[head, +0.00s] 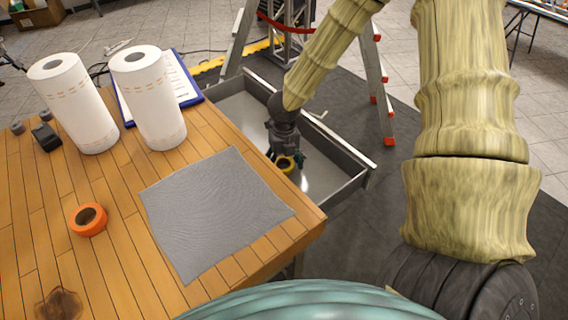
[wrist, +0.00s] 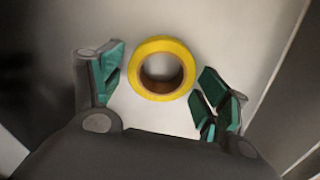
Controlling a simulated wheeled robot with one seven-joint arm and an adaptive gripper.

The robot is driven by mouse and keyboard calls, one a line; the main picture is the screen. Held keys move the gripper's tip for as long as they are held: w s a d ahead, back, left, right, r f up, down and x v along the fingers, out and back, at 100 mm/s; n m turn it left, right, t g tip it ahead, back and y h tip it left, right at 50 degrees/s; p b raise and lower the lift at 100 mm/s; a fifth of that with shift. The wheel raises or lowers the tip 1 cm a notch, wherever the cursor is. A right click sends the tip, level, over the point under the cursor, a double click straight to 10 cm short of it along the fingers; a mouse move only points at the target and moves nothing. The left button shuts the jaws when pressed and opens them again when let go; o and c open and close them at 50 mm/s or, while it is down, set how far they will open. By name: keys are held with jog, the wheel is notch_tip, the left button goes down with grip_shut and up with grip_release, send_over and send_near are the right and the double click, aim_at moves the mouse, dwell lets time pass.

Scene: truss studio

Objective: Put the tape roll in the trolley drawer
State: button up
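A yellow tape roll (wrist: 162,68) shows in the wrist view between and just beyond my open fingertips, apart from both, over the pale drawer floor. In the head view the yellow tape roll (head: 286,164) sits just past the tip of my gripper (head: 287,157), inside the open trolley drawer (head: 337,162). My gripper (wrist: 160,85) is open, its green pads spread to either side of the roll. I cannot tell for sure whether the roll rests flat on the drawer floor. A second, orange tape roll (head: 88,218) lies on the wooden top at left.
The wooden worktop (head: 120,265) holds two paper towel rolls (head: 148,98), a clipboard (head: 182,80), a grey cloth (head: 213,210) and small dark items. A stepladder (head: 384,100) stands behind the drawer. The drawer floor around the tape looks clear.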

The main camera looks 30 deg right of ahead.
jog(key=shift+r, duration=0.15)
notch_tip(320, 180, up, 12)
dwell(0.9)
jog(key=shift+p, duration=0.3)
